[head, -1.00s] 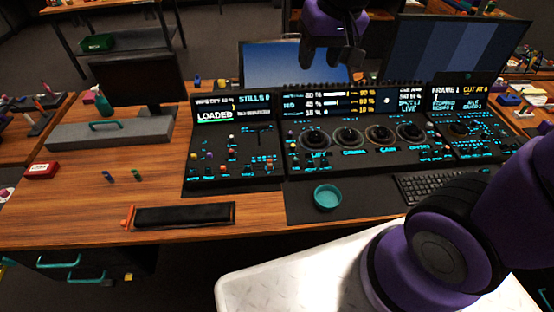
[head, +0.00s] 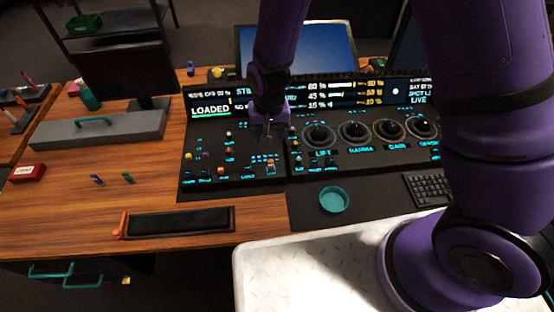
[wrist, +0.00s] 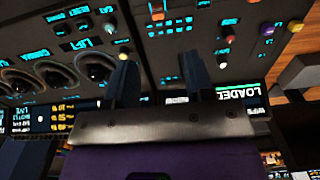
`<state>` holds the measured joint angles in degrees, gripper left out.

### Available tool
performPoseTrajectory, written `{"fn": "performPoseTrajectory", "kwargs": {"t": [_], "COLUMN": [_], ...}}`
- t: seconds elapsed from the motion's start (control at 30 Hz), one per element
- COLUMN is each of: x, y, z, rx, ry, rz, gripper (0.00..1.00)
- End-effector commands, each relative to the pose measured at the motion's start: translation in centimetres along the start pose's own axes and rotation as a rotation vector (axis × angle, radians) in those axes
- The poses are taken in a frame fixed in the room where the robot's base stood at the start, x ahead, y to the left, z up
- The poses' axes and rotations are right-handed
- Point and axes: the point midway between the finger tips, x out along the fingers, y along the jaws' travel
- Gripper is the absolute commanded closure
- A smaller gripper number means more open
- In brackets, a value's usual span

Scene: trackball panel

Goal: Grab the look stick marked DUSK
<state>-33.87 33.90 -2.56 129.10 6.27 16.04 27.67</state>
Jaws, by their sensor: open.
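A small blue stick (head: 97,179) and a small green stick (head: 128,178) lie on the wooden desk, left of the control panel. They may be look sticks, but no DUSK marking is readable on either. My gripper (head: 268,132) is over the right part of the panel's left section, well to the right of both sticks. In the wrist view its two dark fingers (wrist: 160,80) are apart with nothing between them. Neither stick can be made out in the wrist view.
The panel carries several knobs and dials (head: 319,135) and a screen reading LOADED (head: 210,110). A teal dish (head: 333,200), a black tray with an orange end (head: 180,222), a red box (head: 27,173) and a grey block (head: 100,128) are nearby. Bare desk surrounds the sticks.

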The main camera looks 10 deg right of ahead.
Motion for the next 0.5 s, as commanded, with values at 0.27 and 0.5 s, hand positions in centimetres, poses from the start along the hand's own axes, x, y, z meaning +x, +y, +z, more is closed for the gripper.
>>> {"fn": "performPoseTrajectory", "kwargs": {"t": [0.27, 0.5], "x": [3.3, 6.5], "y": [-0.8, -0.7], "z": [0.7, 0.7], "rx": [0.001, 0.001], "ry": [-0.014, -0.015], "rz": [0.016, 0.016], "gripper": [0.51, 0.51]}}
